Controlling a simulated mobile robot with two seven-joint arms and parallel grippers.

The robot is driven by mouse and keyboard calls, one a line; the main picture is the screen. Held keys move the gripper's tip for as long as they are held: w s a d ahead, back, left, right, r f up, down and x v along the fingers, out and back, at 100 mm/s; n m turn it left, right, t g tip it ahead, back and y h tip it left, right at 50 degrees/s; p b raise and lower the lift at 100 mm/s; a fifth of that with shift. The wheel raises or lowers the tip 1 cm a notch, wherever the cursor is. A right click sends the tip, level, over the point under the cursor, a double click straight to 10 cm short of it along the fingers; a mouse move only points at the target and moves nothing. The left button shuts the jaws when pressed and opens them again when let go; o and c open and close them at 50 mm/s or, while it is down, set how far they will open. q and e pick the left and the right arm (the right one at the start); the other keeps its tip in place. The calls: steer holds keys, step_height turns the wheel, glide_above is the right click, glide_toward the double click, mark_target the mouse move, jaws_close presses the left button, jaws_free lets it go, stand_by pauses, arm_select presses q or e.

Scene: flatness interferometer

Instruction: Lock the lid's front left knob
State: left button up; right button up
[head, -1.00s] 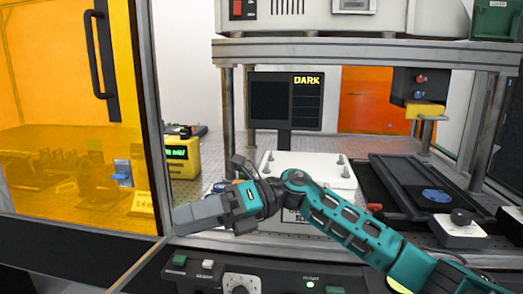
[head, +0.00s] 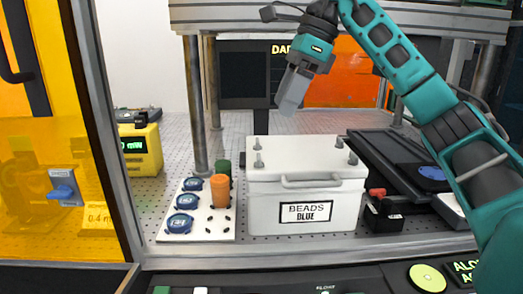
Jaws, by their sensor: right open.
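A white box (head: 265,210) labelled "BEADS BLUE" stands on the perforated bench, with a white lid (head: 300,153) and a front handle on it. The lid's front left knob (head: 259,161) is a small grey upright post. The other knobs are at the back left (head: 257,143), back right (head: 339,141) and front right (head: 352,158). I cannot tell whether any knob is locked. My right gripper (head: 289,105) is open and empty, pointing down above the back of the lid, apart from the knobs. Its fingers overlap from this side. My left gripper is not in view.
A white rack (head: 222,228) with blue-capped jars and green and orange cylinders stands left of the box. A black tray (head: 392,160) and a small black block (head: 383,218) are to the right. A frame post (head: 195,110) and the yellow door edge (head: 100,130) bound the left.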

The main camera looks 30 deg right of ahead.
steer(key=b, duration=0.2)
glide_toward(264, 164)
steer(key=shift+w+a, duration=0.35)
steer(key=shift+a, duration=0.05)
steer(key=x, duration=0.5)
steer(key=shift+w+a+f, duration=0.1)
steer(key=shift+a+f, duration=0.05)
steer(key=shift+w+a+f, duration=0.15)
steer(key=shift+a+f, duration=0.05)
steer(key=shift+f, duration=0.3)
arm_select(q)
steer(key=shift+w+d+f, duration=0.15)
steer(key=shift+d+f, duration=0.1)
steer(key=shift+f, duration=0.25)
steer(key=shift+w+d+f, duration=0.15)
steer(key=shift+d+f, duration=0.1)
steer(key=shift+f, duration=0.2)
arm_select(e)
steer(key=shift+c, duration=0.5)
steer(key=c, duration=0.9)
steer(key=shift+c, duration=0.2)
